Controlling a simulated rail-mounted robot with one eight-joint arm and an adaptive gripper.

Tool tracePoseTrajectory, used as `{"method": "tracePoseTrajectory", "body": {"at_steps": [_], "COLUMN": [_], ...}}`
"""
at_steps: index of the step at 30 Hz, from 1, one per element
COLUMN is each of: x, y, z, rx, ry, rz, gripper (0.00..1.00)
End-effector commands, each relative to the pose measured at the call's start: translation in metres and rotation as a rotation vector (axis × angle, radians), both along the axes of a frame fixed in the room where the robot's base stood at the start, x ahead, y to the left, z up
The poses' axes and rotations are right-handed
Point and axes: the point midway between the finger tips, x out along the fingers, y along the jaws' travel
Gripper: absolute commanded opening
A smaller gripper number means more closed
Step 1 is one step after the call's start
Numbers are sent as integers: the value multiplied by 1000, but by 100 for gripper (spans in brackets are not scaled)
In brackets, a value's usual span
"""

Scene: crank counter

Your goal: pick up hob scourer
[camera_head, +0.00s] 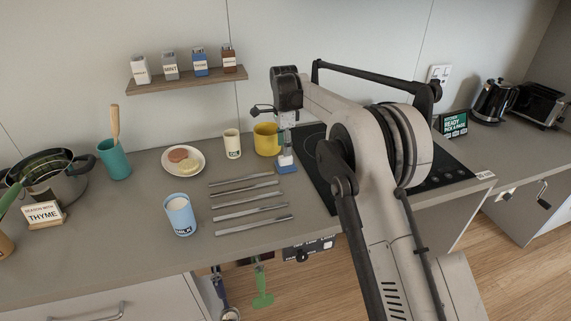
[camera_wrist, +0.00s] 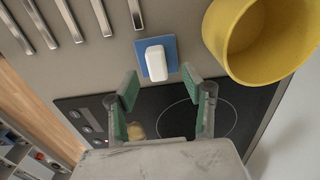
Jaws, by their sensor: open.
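The hob scourer looks like a blue square pad with a white block on top. In the wrist view the blue pad and white block (camera_wrist: 156,62) lie on the grey counter, just beyond my fingertips and roughly in line with the gap between them. In the head view the scourer (camera_head: 287,167) sits at the counter's edge beside the black hob, below my wrist. My gripper (camera_wrist: 159,87) is open, with green-lined fingers spread apart and nothing between the tips. In the head view my wrist and arm hide much of the hob and the fingers are hard to make out.
A yellow mug (camera_head: 266,138) stands close to the scourer and fills the wrist view's upper right (camera_wrist: 250,50). Several metal bars (camera_head: 248,204) lie left of it. The black hob (camera_wrist: 180,122) lies under my fingers. A blue milk cup (camera_head: 180,217) stands nearer the front.

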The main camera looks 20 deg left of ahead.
Motion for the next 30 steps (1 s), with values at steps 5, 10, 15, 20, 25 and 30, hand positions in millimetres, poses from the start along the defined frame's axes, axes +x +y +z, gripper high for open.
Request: {"method": "tracePoseTrajectory", "body": {"at_steps": [5,10,15,20,25,30], "x": [-1,-2,-2,-2,-2,-2], "y": [-4,-6,-6,-6,-6,-6], "z": [-20,-42,-50,-50,-50,-50], "rx": [0,0,0,0,0,0], "ry": [0,0,0,0,0,0], "rz": [0,0,0,0,0,0], "gripper": [44,44,44,44,24,2]}}
